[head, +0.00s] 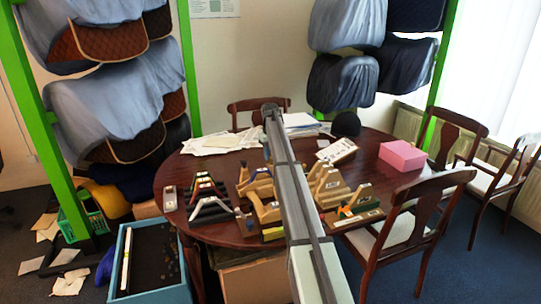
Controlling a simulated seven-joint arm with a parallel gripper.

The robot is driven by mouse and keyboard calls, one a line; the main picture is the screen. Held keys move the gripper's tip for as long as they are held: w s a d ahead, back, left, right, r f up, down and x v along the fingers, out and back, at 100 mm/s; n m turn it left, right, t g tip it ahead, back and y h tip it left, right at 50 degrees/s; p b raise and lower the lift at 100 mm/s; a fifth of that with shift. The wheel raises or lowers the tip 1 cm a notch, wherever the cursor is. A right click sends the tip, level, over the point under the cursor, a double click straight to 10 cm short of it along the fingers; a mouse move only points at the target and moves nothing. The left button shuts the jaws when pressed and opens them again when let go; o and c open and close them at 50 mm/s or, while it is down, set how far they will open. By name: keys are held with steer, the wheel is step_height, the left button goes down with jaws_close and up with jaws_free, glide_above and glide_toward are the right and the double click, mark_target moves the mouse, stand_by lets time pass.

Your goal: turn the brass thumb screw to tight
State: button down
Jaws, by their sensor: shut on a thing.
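My grey arm runs from the bottom edge up over the middle of the round table and covers part of what lies there. I cannot make out my gripper; the arm may hide it. I cannot pick out the brass thumb screw among the small parts. Arched wooden pieces (262,207) stand left of my arm, and more wooden arches (327,185) stand right of it. Dark arched pieces with red and green parts (208,200) are at the table's left.
The table (190,165) also holds papers (218,143), a pink box (402,155) and a dark rounded thing (346,123). A blue tray (118,262) is at lower left. Wooden chairs (424,215) stand around. Green racks (190,70) carry covered saddles.

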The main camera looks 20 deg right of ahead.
steer(key=m, duration=0.4)
steer(key=shift+m, duration=0.3)
steer(key=m, duration=0.3)
steer(key=shift+m, duration=0.3)
steer(key=m, duration=0.7)
steer(key=c, duration=0.9)
jaws_free()
steer(key=shift+r, duration=0.1)
step_height(320, 180, up, 14)
steer(key=shift+w, duration=0.15)
steer(key=shift+a, duration=0.1)
